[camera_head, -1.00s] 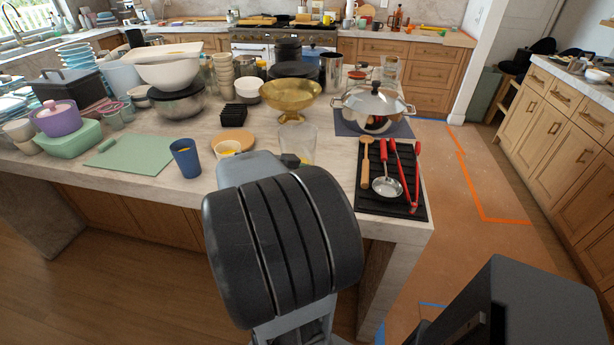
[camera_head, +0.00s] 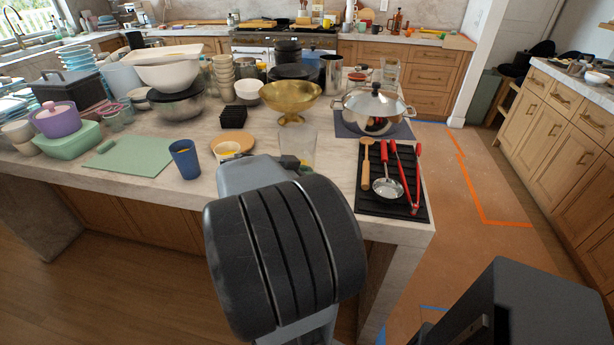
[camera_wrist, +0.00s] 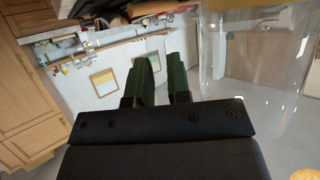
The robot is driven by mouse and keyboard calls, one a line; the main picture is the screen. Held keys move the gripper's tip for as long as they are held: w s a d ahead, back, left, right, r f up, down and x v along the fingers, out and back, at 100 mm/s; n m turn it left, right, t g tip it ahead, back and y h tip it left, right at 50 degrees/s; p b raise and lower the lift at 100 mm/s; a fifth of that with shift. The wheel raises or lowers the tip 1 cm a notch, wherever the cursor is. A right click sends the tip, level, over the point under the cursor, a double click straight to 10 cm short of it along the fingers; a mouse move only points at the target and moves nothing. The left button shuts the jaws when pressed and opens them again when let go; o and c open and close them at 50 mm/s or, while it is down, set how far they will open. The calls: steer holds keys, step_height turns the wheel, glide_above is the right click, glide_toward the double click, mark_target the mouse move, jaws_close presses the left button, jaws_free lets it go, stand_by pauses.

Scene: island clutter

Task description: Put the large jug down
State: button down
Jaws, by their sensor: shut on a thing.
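The large jug (camera_head: 301,144) is clear and see-through, with a yellowish tint low down. It stands upright over the near edge of the island, just beyond my arm. Its lower part is partly hidden, so I cannot tell whether it touches the counter. In the wrist view the clear jug (camera_wrist: 262,50) fills the upper right. My gripper (camera_wrist: 167,68) has its two green fingers close together beside the jug's wall. It is shut on the jug, though the gripped part is hard to make out. In the head view my wrist hides most of the gripper.
A black tray of utensils (camera_head: 380,207) and a steel pot (camera_head: 372,108) are on the right. Bare counter lies near the front edge.

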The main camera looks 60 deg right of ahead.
steer(key=shift+f+b, duration=0.6)
steer(key=shift+b, duration=0.25)
stand_by(0.9)
steer(key=c, duration=1)
jaws_free()
steer(key=shift+a, duration=0.1)
steer(key=v, duration=1.3)
steer(key=shift+w+a+r+b, duration=0.15)
steer(key=shift+w+a+b, duration=0.05)
steer(key=shift+b, duration=0.25)
